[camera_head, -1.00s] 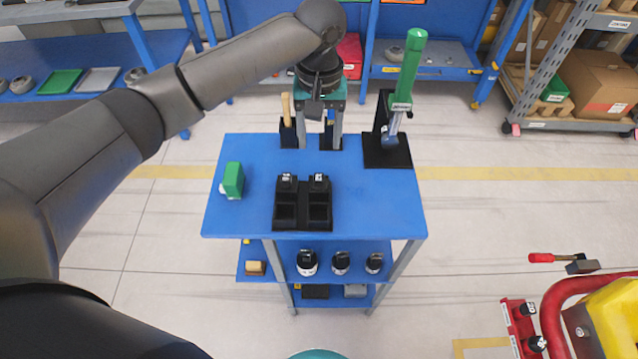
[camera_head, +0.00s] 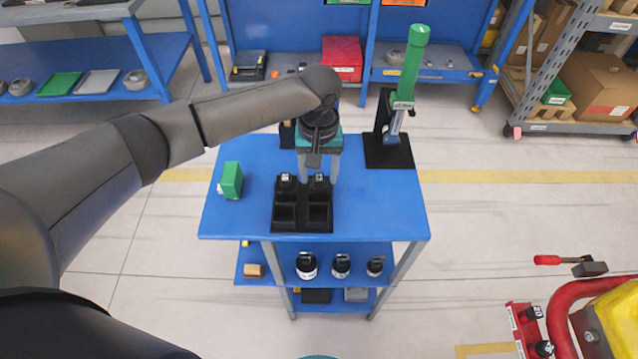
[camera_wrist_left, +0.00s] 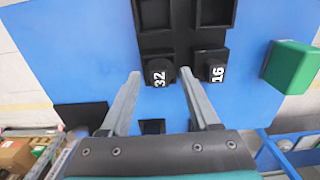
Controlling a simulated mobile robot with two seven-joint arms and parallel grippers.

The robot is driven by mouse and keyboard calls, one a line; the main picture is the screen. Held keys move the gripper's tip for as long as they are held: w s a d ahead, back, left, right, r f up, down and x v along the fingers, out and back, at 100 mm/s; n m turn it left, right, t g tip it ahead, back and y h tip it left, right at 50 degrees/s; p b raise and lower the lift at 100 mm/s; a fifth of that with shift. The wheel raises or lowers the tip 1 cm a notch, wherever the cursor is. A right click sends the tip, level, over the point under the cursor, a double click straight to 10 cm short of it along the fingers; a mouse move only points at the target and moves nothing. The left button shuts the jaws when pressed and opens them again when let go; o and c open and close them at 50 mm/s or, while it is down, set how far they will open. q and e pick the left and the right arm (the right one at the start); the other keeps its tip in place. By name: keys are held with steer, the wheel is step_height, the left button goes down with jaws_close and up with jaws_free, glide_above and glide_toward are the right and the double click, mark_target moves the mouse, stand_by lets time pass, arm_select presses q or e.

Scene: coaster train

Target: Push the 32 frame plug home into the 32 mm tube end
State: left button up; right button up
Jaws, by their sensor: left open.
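The 32 frame plug (camera_wrist_left: 158,74) is black with a white "32" label. It sits at the end of a black holder (camera_wrist_left: 152,40), and in the head view it is the right one of two plugs (camera_head: 319,179). My left gripper (camera_head: 319,176) is open above the holder, pointing down. In the left wrist view its fingertips (camera_wrist_left: 160,74) are on either side of the 32 plug; I cannot tell whether they touch it. A similar plug marked 16 (camera_wrist_left: 217,72) sits beside it. I cannot make out the 32 mm tube end. My right gripper is not in view.
A green block (camera_head: 231,180) lies left on the blue table (camera_head: 380,205). A green-handled tool (camera_head: 408,70) stands in a black stand (camera_head: 388,154) at the back right. A red tube (camera_head: 562,305) curves by a yellow body at the lower right.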

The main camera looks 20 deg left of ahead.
mark_target(319, 177)
arm_select(q)
steer(key=shift+c, duration=0.2)
jaws_close()
stand_by(0.5)
step_height(319, 177, up, 20)
steer(key=p, duration=0.3)
